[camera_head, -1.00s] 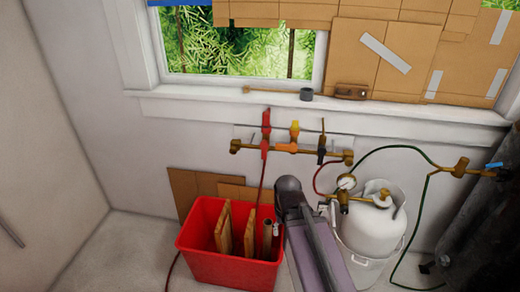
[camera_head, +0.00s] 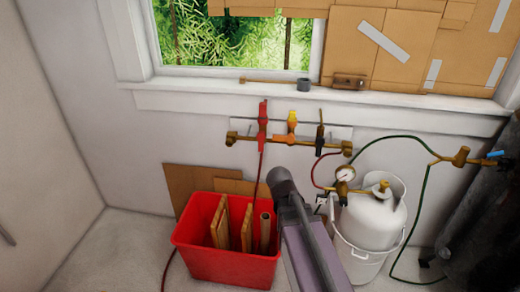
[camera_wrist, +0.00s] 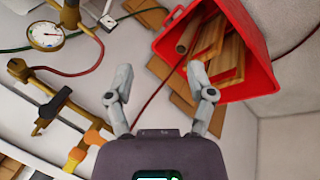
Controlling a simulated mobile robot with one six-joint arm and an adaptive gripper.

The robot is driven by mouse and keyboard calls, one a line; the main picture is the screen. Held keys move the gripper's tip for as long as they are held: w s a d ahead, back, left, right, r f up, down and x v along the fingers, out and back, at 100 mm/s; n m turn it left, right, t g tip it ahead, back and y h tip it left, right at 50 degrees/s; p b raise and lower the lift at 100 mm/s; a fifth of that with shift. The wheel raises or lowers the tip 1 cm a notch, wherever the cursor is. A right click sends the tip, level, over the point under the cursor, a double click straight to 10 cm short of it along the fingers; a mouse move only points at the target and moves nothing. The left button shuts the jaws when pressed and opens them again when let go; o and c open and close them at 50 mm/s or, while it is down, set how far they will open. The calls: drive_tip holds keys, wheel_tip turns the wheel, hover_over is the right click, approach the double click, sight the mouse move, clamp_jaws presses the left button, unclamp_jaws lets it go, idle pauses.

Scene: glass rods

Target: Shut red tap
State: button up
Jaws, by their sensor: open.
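The red tap (camera_head: 263,126) is on the left of a brass pipe manifold (camera_head: 240,139) on the wall below the window. Its long red handle points up, across the level pipe, and a red hose hangs below it. An orange tap with a yellow handle (camera_head: 291,124) and a black-handled tap (camera_head: 320,131) are to its right. My gripper (camera_wrist: 160,72) is open in the wrist view, with nothing between its fingers. The orange tap (camera_wrist: 83,148) and part of the manifold show left of it there; I cannot make out the red tap. In the head view my arm hides the gripper.
A red crate (camera_head: 225,266) with wooden boards stands on the floor below the manifold. A white gas cylinder (camera_head: 372,222) with a gauge (camera_head: 345,173) and hoses stands at the right. Cardboard (camera_head: 190,186) leans on the wall behind the crate.

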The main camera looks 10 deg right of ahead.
drive_tip(key=w+d+f+n+t+h+b, duration=0.1)
drive_tip(key=w+d+n+t+h+b, duration=0.2)
drive_tip(key=w+n, duration=0.45)
drive_tip(key=n+t+y+b, duration=0.1)
drive_tip(key=n+t+b, duration=1)
drive_tip(key=n, duration=0.9)
approach(261, 144)
drive_tip(key=s, duration=0.3)
drive_tip(key=shift+w+a+r, duration=0.1)
drive_tip(key=shift+a, duration=0.4)
drive_tip(key=shift+w, duration=0.1)
drive_tip(key=x, duration=1.3)
drive_tip(key=shift+w, duration=0.35)
clamp_jaws()
